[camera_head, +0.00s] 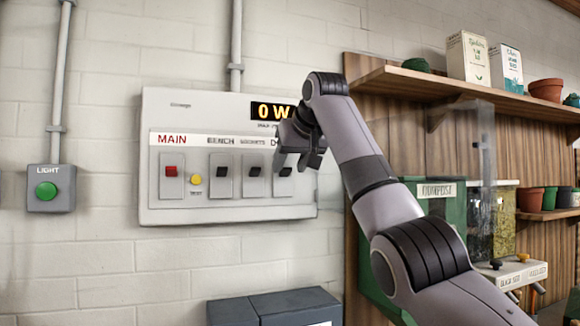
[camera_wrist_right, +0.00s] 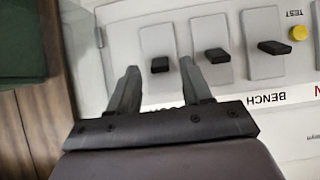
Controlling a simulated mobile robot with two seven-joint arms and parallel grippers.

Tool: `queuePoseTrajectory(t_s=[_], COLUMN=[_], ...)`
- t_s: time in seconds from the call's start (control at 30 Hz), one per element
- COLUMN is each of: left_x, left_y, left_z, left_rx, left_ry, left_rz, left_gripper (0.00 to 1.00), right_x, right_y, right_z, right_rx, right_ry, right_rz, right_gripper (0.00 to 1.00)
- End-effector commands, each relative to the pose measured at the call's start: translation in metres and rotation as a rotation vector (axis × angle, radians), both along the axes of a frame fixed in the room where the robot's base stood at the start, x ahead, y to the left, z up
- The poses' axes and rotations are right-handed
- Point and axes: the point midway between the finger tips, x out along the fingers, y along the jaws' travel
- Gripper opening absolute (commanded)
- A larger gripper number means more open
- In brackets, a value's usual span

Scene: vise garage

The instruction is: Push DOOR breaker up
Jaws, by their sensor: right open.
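The breaker panel (camera_head: 230,208) is a pale grey box on the wall. The DOOR breaker (camera_head: 286,172), a black lever on a grey plate, is the rightmost; its label is partly covered by my right gripper (camera_head: 312,158). In the right wrist view, which sees the panel upside down, the DOOR lever (camera_wrist_right: 160,64) shows between the two fingertips of my open right gripper (camera_wrist_right: 158,72). I cannot tell whether the fingers touch it, or whether the lever is up or down. My left gripper is not in view.
Beside it are the SOCKETS lever (camera_head: 255,171), BENCH lever (camera_head: 223,171), yellow test button (camera_head: 196,179) and red MAIN switch (camera_head: 171,170). The display (camera_head: 270,111) reads 0 W, partly hidden. A green LIGHT button (camera_head: 47,191) is left. A wooden shelf (camera_head: 425,84) juts out right.

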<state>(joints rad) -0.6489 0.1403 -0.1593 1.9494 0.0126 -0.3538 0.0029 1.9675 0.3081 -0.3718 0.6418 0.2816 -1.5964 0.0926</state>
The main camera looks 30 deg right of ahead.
Motion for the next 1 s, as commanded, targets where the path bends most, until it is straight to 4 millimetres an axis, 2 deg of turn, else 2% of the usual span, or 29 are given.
queuePoseTrajectory(t_s=[0.2,0.4,1.0], left_x=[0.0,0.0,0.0], left_y=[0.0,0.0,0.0], left_z=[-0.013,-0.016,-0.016], left_rx=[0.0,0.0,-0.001], left_ry=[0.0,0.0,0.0], left_rz=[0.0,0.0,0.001], left_gripper=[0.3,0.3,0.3], right_x=[-0.03,-0.047,-0.05], right_y=[0.008,0.012,0.012], right_z=[0.02,0.032,0.035], right_rx=[0.0,0.0,0.0], right_ry=[-0.004,0.0,0.001], right_rz=[0.003,0.001,0.001], right_gripper=[0.49,0.49,0.49])
